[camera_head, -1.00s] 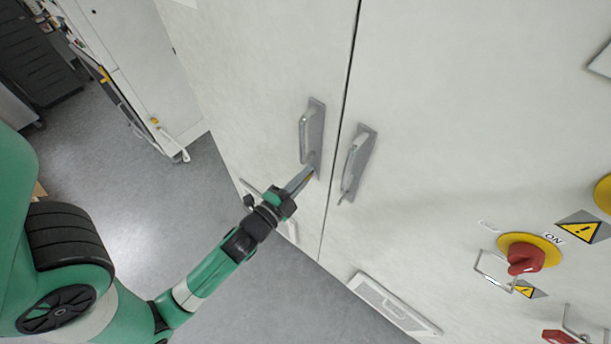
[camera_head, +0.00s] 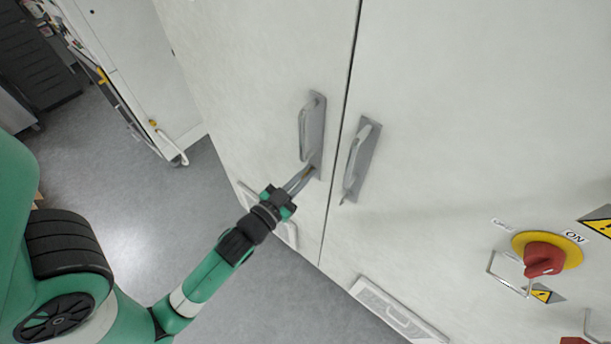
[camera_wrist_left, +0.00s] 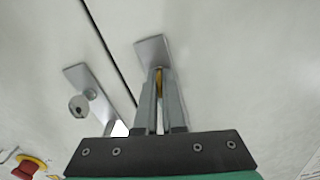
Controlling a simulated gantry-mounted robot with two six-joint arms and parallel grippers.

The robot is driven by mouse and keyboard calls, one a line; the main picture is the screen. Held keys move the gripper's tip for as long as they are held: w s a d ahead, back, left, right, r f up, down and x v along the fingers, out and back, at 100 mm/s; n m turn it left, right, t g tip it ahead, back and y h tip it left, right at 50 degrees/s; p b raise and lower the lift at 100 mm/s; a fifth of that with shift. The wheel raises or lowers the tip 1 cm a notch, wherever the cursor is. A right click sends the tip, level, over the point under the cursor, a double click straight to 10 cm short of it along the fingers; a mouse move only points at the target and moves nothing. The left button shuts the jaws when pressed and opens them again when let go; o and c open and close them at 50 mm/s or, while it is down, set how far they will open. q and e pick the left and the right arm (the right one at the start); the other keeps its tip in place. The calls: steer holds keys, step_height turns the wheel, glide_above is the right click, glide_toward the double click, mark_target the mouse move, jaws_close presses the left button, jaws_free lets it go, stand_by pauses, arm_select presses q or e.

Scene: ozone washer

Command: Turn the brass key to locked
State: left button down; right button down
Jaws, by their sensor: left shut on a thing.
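The brass key (camera_wrist_left: 158,78) shows as a small gold strip between my left fingers in the left wrist view. It sits at the lower end of the grey plate of the left door handle (camera_head: 314,125); that plate also shows in the left wrist view (camera_wrist_left: 153,50). My left gripper (camera_head: 308,174) is shut on the key, with its fingertips close to the plate; they also show in the left wrist view (camera_wrist_left: 158,82). The fingers hide most of the key, so its exact angle is hard to tell. My right gripper is not in view.
A red rotary switch (camera_head: 544,259) on a yellow disc is at the right. Grey floor (camera_head: 290,305) lies below the cabinet.

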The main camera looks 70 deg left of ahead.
arm_select(q)
steer(key=shift+n, duration=1.2)
steer(key=shift+b, duration=0.3)
steer(key=c, duration=1)
jaws_free()
steer(key=b+v, duration=0.2)
steer(key=v, duration=0.9)
steer(key=shift+s+d, duration=0.15)
steer(key=shift+s, duration=0.15)
